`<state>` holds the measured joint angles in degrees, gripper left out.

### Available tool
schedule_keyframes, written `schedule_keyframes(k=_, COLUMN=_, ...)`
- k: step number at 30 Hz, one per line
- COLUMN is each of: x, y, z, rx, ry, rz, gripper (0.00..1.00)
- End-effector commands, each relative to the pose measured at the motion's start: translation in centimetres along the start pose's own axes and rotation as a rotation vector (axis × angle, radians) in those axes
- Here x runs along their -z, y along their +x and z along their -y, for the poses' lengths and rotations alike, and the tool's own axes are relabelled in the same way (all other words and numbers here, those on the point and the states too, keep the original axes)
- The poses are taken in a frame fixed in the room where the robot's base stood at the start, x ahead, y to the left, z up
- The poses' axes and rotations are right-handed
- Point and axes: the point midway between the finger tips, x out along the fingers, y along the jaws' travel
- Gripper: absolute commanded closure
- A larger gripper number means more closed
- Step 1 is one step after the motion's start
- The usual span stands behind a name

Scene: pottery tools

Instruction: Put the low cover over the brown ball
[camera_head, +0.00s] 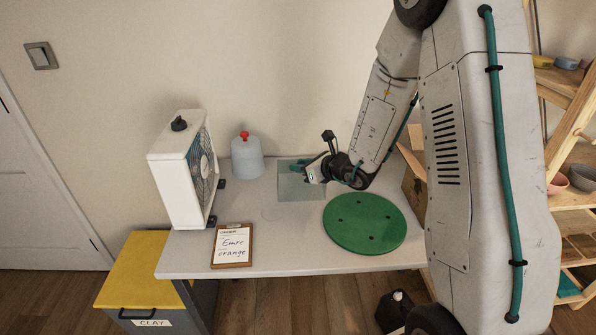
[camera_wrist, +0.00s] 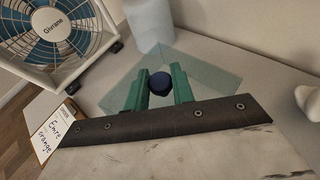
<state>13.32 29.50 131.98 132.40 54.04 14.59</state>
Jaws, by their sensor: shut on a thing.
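The low cover (camera_head: 299,188) is a see-through, pale green, boxy cover at the back middle of the table in the head view. It also shows in the wrist view (camera_wrist: 207,72), with a dark blue knob (camera_wrist: 159,84) on top. My gripper (camera_head: 299,166) is at the top of the cover, its green fingers shut on either side of the knob. I cannot tell whether the cover touches the table or hangs just above it. I see no brown ball in either view.
A light blue domed cover with a red knob (camera_head: 246,157) stands just left of the low cover. A white fan (camera_head: 182,172) and a clipboard (camera_head: 232,246) are further left. A green round board (camera_head: 365,222) lies front right. The front-middle table is clear.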

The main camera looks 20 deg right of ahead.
Motion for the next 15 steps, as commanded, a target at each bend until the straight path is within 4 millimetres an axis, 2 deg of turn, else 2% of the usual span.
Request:
schedule_keyframes(k=2, x=0.0, y=0.3, z=0.2, rx=0.005, ry=0.002, rz=0.0, gripper=0.99)
schedule_keyframes(k=9, x=3.2, y=1.6, z=0.2, rx=0.005, ry=0.005, rz=-0.002, gripper=0.99)
schedule_keyframes(k=15, x=3.3, y=1.5, z=0.4, rx=0.008, ry=0.003, rz=0.0, gripper=0.99)
